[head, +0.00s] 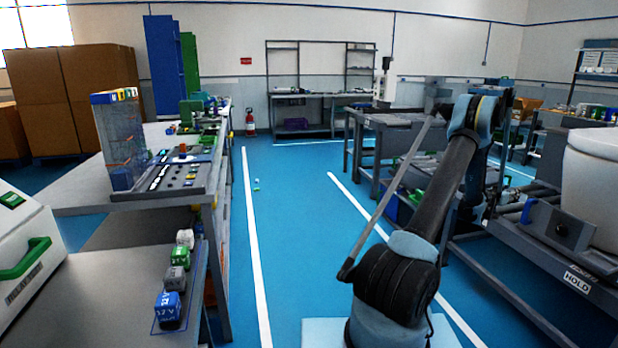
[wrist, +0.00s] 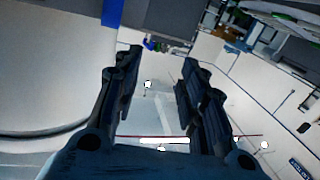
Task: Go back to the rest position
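My gripper (wrist: 160,62) is in the wrist view, its two dark fingers spread apart with nothing between them. The room shows through the gap between them. In the head view my arm rises from the bottom centre and bends near the upper right. My fingers cannot be made out clearly there. A white toilet body (head: 592,190) stands at the right edge of the head view, apart from my arm. A large pale curved surface (wrist: 45,75) fills the left of the wrist view.
A grey cart marked HOLD (head: 520,238) stands close on my right. A workbench (head: 95,188) with devices and several small coloured blocks runs along the left. Grey tables (head: 395,120) stand behind my arm. The blue aisle floor (head: 290,220) between white lines is mostly clear.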

